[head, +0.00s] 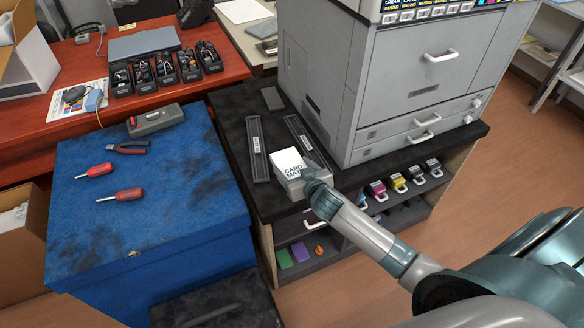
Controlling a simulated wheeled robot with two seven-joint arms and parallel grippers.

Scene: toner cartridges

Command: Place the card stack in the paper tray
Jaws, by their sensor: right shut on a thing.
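The card stack (290,165), a white block with "CARD MAT" on its top, is at the front of the black counter beside the printer, near the front ends of two dark rails. My right gripper (308,180) is shut on it from its right side; the fingertips are mostly hidden. I cannot tell whether the stack touches the counter. The paper tray is not clearly identifiable; the grey printer has closed drawers with white handles (421,136). My left gripper is not in view.
Two labelled dark rails (257,148) lie on the black counter (232,112), with bare surface between them. The grey printer (385,85) stands close on the right. Toner cartridges (398,183) sit on the shelf below. A blue cabinet (165,215) with red-handled tools stands left.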

